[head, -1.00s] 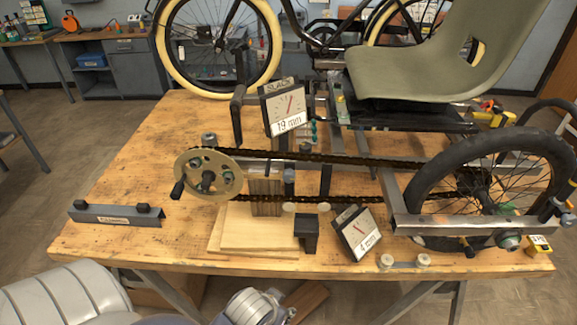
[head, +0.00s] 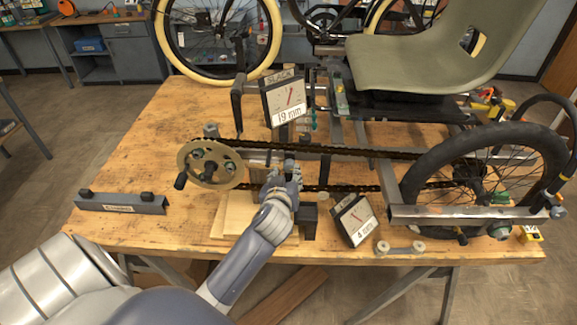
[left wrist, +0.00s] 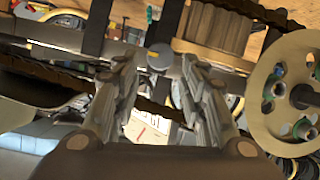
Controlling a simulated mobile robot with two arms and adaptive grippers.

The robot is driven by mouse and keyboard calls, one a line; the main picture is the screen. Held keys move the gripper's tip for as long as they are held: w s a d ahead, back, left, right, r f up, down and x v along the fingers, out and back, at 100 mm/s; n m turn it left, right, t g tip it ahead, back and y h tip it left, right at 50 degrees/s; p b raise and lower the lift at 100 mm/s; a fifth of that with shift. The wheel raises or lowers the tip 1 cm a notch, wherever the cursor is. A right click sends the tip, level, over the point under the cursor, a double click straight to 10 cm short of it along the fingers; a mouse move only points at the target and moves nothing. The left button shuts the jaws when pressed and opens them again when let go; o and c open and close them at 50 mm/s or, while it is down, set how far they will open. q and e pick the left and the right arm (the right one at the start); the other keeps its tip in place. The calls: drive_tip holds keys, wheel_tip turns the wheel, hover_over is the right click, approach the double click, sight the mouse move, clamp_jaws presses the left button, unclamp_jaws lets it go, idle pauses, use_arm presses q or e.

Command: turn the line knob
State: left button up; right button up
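A small grey-blue round knob (left wrist: 159,56), which I take for the line knob, sits on a dark bar in the left wrist view, beyond and between my fingertips. My left gripper (left wrist: 158,72) is open, with a finger on either side of the knob's line; I cannot tell whether either touches it. In the head view my left gripper (head: 287,172) is over the middle of the bench at the chain, beside the wooden block, and largely covers the knob's post. My right gripper is not in view.
The chain (head: 340,149) runs from the crank disc (head: 209,164) to the rear wheel (head: 480,180). Dial signs stand close by, reading 19 mm (head: 285,100) and 4 mm (head: 354,220). A dark rail (head: 121,204) lies at the left.

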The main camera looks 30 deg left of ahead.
sight(289, 168)
use_arm(q)
drive_tip(key=shift+p+x, duration=0.6)
drive_tip(key=shift+x, duration=2.4)
drive_tip(key=shift+c, duration=0.5)
drive_tip(key=c, duration=0.7)
